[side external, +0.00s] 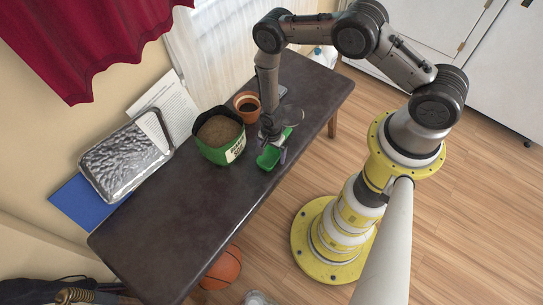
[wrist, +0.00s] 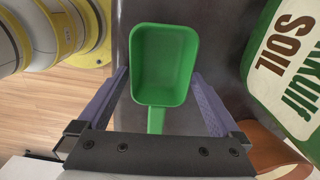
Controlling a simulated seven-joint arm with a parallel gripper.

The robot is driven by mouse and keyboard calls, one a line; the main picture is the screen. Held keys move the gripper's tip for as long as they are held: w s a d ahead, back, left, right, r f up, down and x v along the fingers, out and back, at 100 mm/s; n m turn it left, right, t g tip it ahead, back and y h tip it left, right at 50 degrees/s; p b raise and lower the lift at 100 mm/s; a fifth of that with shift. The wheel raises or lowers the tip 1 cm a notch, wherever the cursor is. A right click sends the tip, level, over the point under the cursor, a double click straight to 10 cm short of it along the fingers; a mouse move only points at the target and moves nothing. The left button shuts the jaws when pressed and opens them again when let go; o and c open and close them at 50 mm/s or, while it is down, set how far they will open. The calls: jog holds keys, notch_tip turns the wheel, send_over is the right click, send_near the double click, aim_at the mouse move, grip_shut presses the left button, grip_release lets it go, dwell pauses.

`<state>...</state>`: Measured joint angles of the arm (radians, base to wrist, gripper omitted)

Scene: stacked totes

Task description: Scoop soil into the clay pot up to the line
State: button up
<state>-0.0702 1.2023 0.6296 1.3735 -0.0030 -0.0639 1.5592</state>
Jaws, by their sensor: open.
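The green scoop (side external: 268,159) lies on the dark table near its right edge. In the wrist view the empty scoop (wrist: 165,62) has its handle pointing toward my gripper (wrist: 160,85). My gripper (side external: 275,146) is open, with one finger on each side of the scoop and gaps between. The clay pot (side external: 241,98) stands upright behind the scoop; its inside looks dark and no line can be made out. The green soil bag (side external: 231,153) stands open and full of brown soil, left of the scoop. Its printed side shows in the wrist view (wrist: 288,72).
A silvery textured tray (side external: 125,160) leans at the table's left end, with paper sheets and a blue board (side external: 80,203) beside it. The table's near half (side external: 165,240) is clear. A basketball (side external: 222,270) is on the floor.

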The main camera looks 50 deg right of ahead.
jog(key=c, duration=1.2)
jog(key=shift+c, duration=0.2)
jog(key=shift+r, duration=0.1)
jog(key=shift+r, duration=0.45)
notch_tip(320, 180, up, 2)
jog(key=shift+r, duration=0.1)
jog(key=s+d+r, duration=0.1)
jog(key=s+r, duration=0.8)
jog(key=s, duration=0.5)
jog(key=shift+r, duration=0.35)
